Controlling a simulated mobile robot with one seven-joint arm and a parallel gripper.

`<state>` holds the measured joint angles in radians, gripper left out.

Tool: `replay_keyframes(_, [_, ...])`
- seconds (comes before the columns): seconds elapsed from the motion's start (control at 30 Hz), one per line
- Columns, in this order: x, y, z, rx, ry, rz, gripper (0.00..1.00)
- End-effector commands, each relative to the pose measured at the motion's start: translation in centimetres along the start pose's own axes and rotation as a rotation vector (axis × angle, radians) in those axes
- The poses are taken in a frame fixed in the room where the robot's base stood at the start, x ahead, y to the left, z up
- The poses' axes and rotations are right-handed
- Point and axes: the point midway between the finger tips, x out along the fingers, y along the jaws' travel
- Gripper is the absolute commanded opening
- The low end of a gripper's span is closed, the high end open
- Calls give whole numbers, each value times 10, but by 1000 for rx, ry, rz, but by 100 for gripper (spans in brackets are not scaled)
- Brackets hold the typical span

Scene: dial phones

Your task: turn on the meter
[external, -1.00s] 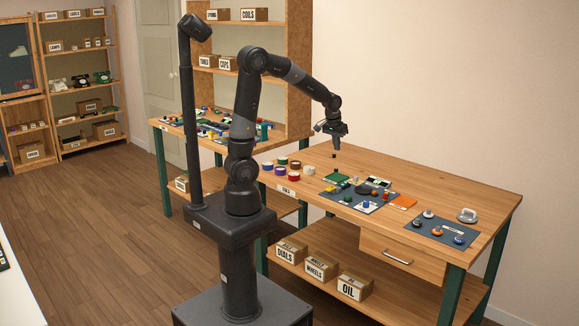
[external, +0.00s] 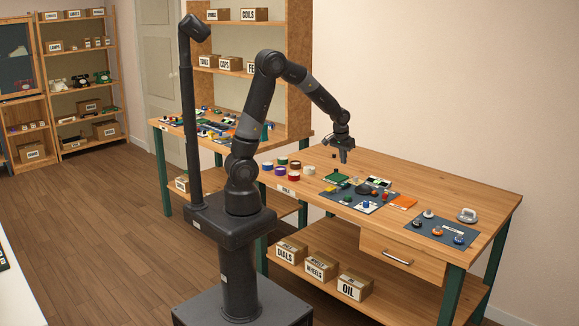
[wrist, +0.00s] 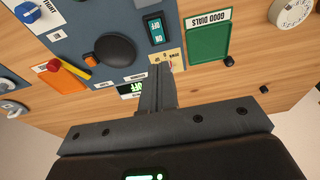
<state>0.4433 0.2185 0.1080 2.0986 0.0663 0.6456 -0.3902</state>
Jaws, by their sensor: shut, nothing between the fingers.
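The meter's small dark display (wrist: 131,89) shows bright green characters that seem to read "OFF" in the wrist view. My fingers partly cover it. A rocker switch (wrist: 154,30) with a green face marked "ON" sits above it in that view, beside a black round dome (wrist: 113,50) on the blue-grey mat (wrist: 90,20). My gripper (wrist: 160,70) is shut and empty, its fingertips overlapping the area between the display and a cream label. In the external view my gripper (external: 346,160) hangs above the bench, behind the mat; the meter is too small to read there.
A green tray labelled "GOOD DIALS" (wrist: 209,38) lies beside the mat, with a small black knob (wrist: 264,88) on bare wood. An orange sheet (wrist: 58,80) lies on the other side. A second mat (external: 440,231) holds several dials at the bench's right.

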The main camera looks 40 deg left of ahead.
Motion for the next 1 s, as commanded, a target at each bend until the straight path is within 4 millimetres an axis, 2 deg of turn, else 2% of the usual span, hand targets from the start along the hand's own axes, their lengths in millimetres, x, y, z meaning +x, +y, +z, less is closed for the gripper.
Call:
replay_keyframes(0.03, [13,0,1,0,-5,-3,0])
replay_keyframes(0.3, [65,-1,1,1,-4,-3,0])
replay_keyframes(0.5, [90,-1,0,0,-2,-2,0])
replay_keyframes(0.7, [100,0,0,0,0,0,0])
replay_keyframes(1.0, [101,0,0,0,0,0,0])
